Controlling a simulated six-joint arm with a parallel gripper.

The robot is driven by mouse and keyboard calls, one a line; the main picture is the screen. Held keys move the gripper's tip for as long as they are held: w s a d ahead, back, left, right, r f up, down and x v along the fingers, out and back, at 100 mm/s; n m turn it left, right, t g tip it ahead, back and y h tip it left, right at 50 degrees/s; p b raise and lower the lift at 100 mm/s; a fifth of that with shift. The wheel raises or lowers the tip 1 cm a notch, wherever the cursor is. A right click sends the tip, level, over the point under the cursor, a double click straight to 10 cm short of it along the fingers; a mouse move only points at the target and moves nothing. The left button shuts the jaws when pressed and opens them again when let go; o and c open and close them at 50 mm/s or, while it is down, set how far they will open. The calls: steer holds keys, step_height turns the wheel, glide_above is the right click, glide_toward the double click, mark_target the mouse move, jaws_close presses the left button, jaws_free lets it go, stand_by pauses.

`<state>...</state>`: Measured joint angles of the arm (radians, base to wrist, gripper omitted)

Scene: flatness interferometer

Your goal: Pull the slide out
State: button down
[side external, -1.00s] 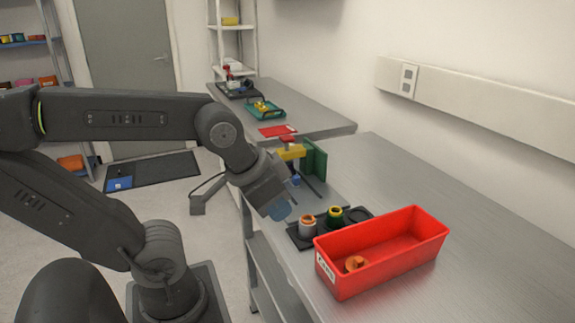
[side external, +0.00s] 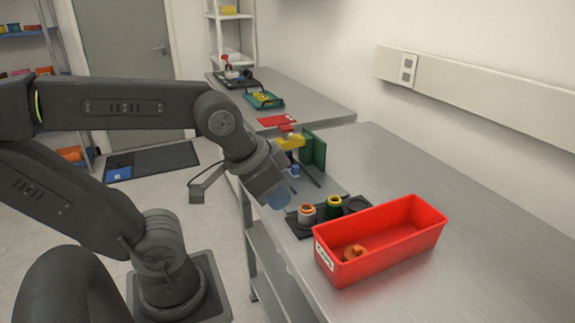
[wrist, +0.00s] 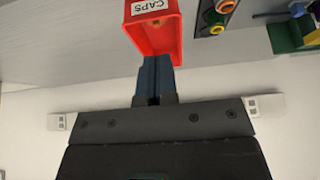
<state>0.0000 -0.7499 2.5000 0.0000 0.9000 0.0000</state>
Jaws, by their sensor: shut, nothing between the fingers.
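My gripper (side external: 278,200) is above the front edge of the bench, left of the black ring holder, with its blue fingertips pointing down. In the wrist view the blue fingers (wrist: 156,70) are together and empty. The fixture stands behind it in the side view, with a green upright plate (side external: 314,150), a yellow block (side external: 290,143) and a red top (side external: 286,128). A small blue part (side external: 295,171) sits low on it, apart from my gripper. The wrist view shows the fixture's green part (wrist: 283,38) only in part, at the upper right. I cannot tell which part is the slide.
A red bin (side external: 400,242) labelled CAPS holds an orange piece (side external: 353,252). The bench (side external: 480,205) is clear at right. A green tray (side external: 264,101) stands farther back.

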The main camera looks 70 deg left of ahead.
stand_by(0.3)
steer(key=c, duration=1.6)
jaws_free()
steer(key=shift+w+a+r, duration=0.15)
steer(key=shift+w+a, duration=0.1)
steer(key=shift+w, duration=0.05)
steer(key=o, duration=0.4)
steer(key=w+a+n, duration=0.1)
steer(key=w, duration=0.1)
steer(key=w+a+r+n+g+y, duration=0.1)
steer(key=w+a+n, duration=0.3)
steer(key=shift+w+r+y, duration=0.2)
steer(key=shift+r+y, duration=0.05)
steer(key=shift+y, duration=0.05)
steer(key=shift+o, duration=1)
steer(key=w+a+n+g+y, duration=0.1)
steer(key=w+a+n, duration=0.2)
steer(key=w+a, duration=0.2)
steer(key=shift+a+n, duration=0.35)
steer(key=shift+n, duration=0.05)
steer(key=n+g+y, duration=0.2)
steer(key=n+g, duration=0.2)
steer(key=n, duration=0.5)
glide_toward(295, 166)
steer(key=x, duration=1)
steer(key=shift+f, duration=0.1)
steer(key=shift+c, duration=0.2)
jaws_close()
